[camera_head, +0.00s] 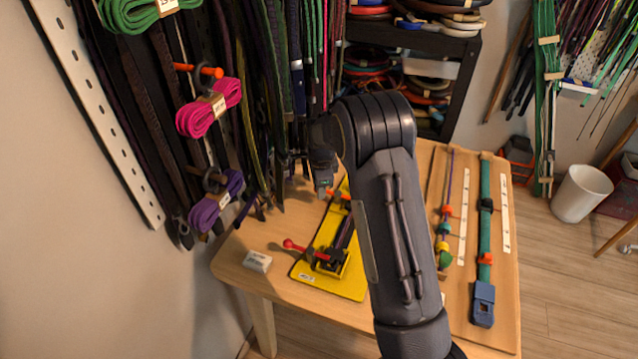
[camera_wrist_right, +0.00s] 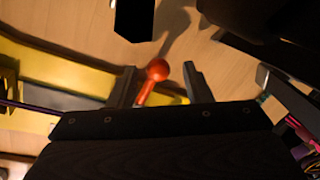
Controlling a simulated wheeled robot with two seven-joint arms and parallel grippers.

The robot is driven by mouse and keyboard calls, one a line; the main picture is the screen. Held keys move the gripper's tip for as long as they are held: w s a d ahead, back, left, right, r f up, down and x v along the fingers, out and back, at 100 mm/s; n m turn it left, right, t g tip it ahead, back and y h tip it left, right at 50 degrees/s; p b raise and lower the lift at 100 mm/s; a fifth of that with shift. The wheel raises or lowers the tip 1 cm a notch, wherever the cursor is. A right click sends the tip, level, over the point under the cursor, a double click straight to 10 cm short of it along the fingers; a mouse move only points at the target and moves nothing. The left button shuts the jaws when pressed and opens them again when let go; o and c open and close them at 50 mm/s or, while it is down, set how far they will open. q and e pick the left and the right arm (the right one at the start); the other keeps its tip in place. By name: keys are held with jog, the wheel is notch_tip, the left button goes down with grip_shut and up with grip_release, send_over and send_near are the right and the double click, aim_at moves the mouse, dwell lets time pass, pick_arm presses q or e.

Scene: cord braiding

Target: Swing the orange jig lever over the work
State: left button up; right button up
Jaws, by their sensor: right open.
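The orange jig lever (camera_head: 338,195) sticks out at the far end of the yellow jig board (camera_head: 345,284), partly hidden by my right arm. In the right wrist view, its round orange knob (camera_wrist_right: 157,70) lies between the two dark fingers of my right gripper (camera_wrist_right: 162,76), which are apart. I see a gap between the knob and the finger on its right; contact on the other side is unclear. In the head view my right gripper (camera_head: 324,187) points down beside the lever. Dark cords (camera_head: 343,233) run along the jig. My left gripper is not in view.
A small white block (camera_head: 257,261) lies left of the board. A teal strap (camera_head: 485,225) and a beaded cord (camera_head: 444,230) lie right of my arm. Cords hang close behind the table.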

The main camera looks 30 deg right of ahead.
notch_tip(320, 180, up, 8)
jog(key=s, duration=0.1)
jog(key=shift+s+a+f, duration=0.15)
jog(key=shift+s+a, duration=0.05)
jog(key=shift+s, duration=0.05)
dwell(0.4)
jog(key=s+a+r+n+t+y+p, duration=0.1)
jog(key=s+a+r+n+y, duration=0.15)
jog(key=s+r+n, duration=0.4)
jog(key=s+a+r+n+t+y, duration=0.1)
jog(key=s+a+r+n, duration=0.15)
jog(key=s, duration=0.75)
jog(key=s+a+r+n+t+y+p, duration=0.1)
jog(key=s+a+r+n, duration=0.3)
jog(key=s, duration=0.5)
jog(key=s+a+f+n, duration=0.3)
jog(key=s+n, duration=0.3)
jog(key=s, duration=0.2)
jog(key=shift+n, duration=0.3)
